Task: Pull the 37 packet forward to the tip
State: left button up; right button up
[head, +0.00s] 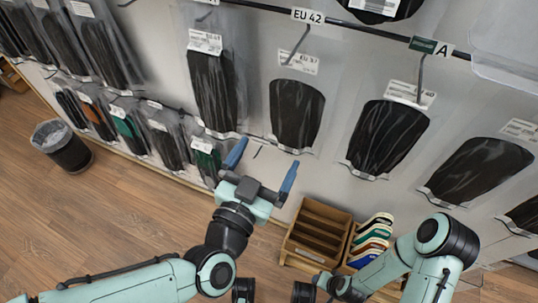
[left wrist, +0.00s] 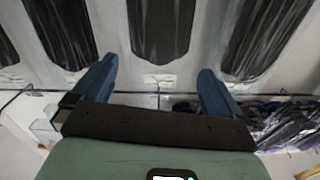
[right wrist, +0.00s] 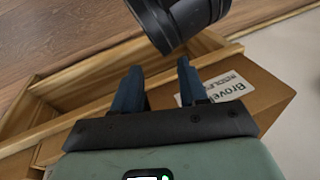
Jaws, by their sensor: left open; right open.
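The 37 packet (head: 297,110) is a clear sleeve with a dark insole, hanging from a hook on the pale wall in the middle of the head view. Its white label (head: 299,62) seems to read EU 37. My left gripper (head: 262,165) is open and empty, below and a little left of the packet, apart from it. In the left wrist view a dark packet (left wrist: 160,30) hangs beyond the open fingers; I cannot tell its size. My right gripper (right wrist: 158,75) is open and empty above a cardboard box; its fingers are not clear in the head view.
Other packets hang close on both sides, one on the left (head: 212,95) and one on the right (head: 385,138). A lower row (head: 125,125) hangs at left. A wooden crate (head: 318,232) and a cardboard box (right wrist: 245,95) stand below. A bin (head: 62,148) is on the floor.

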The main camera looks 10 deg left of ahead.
aim_at(292, 109)
pick_arm(q)
jog(key=shift+s+r, duration=0.1)
jog(key=shift+s, duration=0.05)
pick_arm(e)
jog(key=shift+s+r, duration=0.1)
jog(key=shift+s, duration=0.05)
pick_arm(q)
jog(key=p+x, duration=0.5)
jog(key=x, duration=0.8)
jog(key=shift+w, duration=0.25)
pick_arm(e)
jog(key=s+a+r+g+y, duration=0.1)
jog(key=s+a+r+g, duration=0.1)
jog(key=s+r, duration=0.4)
jog(key=shift+s+a+r+n+g, duration=0.15)
jog(key=shift+s+a+n+g, duration=0.2)
jog(key=shift+s+a, duration=0.55)
pick_arm(q)
jog(key=c, duration=0.9)
